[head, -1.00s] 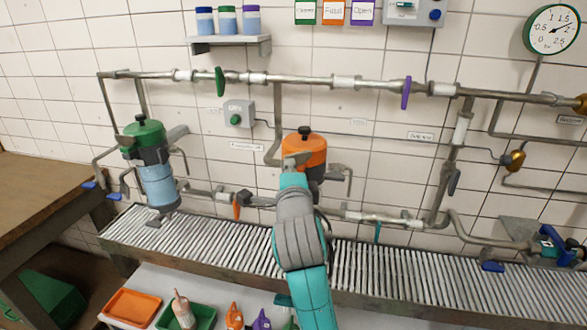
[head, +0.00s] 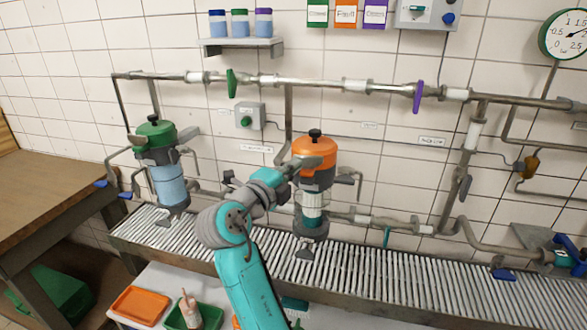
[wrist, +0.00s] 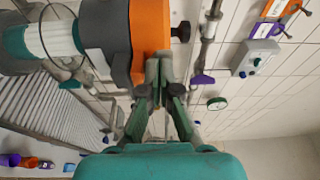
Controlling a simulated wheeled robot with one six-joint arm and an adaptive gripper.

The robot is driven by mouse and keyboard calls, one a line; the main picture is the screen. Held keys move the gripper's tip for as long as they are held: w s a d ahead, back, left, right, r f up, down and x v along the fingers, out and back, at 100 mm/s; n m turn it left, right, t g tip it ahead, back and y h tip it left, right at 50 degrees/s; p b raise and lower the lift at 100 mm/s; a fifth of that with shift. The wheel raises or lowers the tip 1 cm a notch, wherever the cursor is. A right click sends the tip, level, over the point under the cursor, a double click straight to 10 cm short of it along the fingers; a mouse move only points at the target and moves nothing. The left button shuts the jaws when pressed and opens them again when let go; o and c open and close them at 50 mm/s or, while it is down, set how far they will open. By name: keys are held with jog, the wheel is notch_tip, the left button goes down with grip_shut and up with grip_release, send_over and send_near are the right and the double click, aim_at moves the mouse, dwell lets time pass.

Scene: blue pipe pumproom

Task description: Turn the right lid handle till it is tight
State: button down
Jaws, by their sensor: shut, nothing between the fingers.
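The right vessel has an orange lid (head: 314,148) with a black knob (head: 315,134) on top, above a grey collar and a clear body. In the wrist view the orange lid (wrist: 150,32) appears sideways, beside the dark grey collar (wrist: 102,38). A grey lever-like piece (head: 318,162) lies across the front of the lid and collar; I cannot clearly separate it from my fingertips. My gripper (head: 298,167) is at the front left of the lid. In the wrist view my gripper (wrist: 163,68) is shut and empty, its fingertips close beside the lid's edge.
A green-lidded vessel (head: 155,134) stands to the left. Pipes with green (head: 231,84) and purple (head: 418,97) valve handles run along the wall behind. A slatted grate (head: 400,275) lies below. A wooden table (head: 50,195) stands at the left.

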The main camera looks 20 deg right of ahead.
jog(key=shift+w+a, duration=0.15)
jog(key=shift+w, duration=0.4)
jog(key=shift+s, duration=0.1)
dwell(0.5)
